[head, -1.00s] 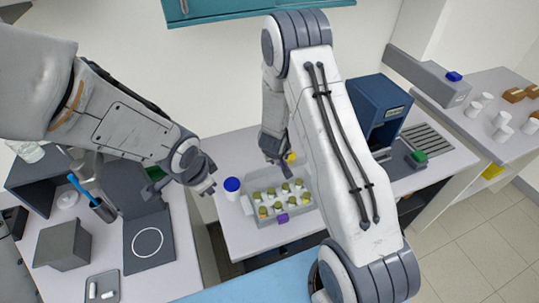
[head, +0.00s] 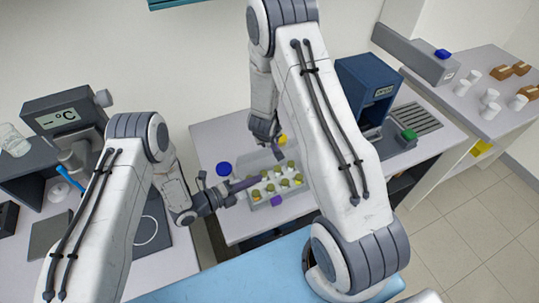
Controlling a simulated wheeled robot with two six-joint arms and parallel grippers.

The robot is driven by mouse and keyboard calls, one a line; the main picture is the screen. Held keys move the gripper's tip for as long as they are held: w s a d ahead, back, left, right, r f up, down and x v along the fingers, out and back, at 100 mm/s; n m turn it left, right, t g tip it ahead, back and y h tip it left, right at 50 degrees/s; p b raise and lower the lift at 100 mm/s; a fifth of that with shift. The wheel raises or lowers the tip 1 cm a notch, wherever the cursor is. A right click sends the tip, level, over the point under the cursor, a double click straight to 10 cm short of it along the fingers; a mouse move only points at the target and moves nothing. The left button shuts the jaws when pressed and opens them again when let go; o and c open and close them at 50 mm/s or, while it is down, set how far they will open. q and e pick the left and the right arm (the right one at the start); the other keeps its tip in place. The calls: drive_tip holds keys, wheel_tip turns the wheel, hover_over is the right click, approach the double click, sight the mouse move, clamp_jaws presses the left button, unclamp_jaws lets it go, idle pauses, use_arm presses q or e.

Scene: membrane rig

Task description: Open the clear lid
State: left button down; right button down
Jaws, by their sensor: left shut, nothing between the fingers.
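A grey box (head: 262,202) stands on the middle bench, with several vials with olive-green caps (head: 270,188) in it. A purple tab (head: 277,201) is on its front. A pale see-through panel, seemingly the clear lid (head: 251,168), shows faintly behind the vials; its exact angle is hard to tell. My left gripper (head: 250,183) is shut and empty, reaching over the box's left end; I cannot tell whether it touches the lid. My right gripper (head: 277,148) is over the back of the box, its fingers partly hidden and too small to read.
A blue-capped container (head: 223,170) stands left of the box, and a yellow item (head: 282,139) behind it. A dark blue machine (head: 368,88) stands to the right. A light blue surface (head: 225,272) lies in front. White cups (head: 489,97) are far right.

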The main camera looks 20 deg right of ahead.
sight(268, 149)
use_arm(q)
drive_tip(key=w+d+r+m+t+h, duration=0.1)
drive_tip(key=w+d+r+m+h, duration=0.2)
drive_tip(key=d, duration=0.4)
drive_tip(key=shift+w+d+r, duration=0.25)
drive_tip(key=shift+w, duration=0.55)
drive_tip(key=shift+w+r, duration=0.4)
drive_tip(key=shift+w, duration=0.4)
drive_tip(key=shift+t, duration=0.3)
use_arm(e)
drive_tip(key=shift+s+f, duration=0.1)
use_arm(q)
drive_tip(key=shift+r, duration=0.1)
use_arm(e)
drive_tip(key=shift+c, duration=1.9)
unclamp_jaws()
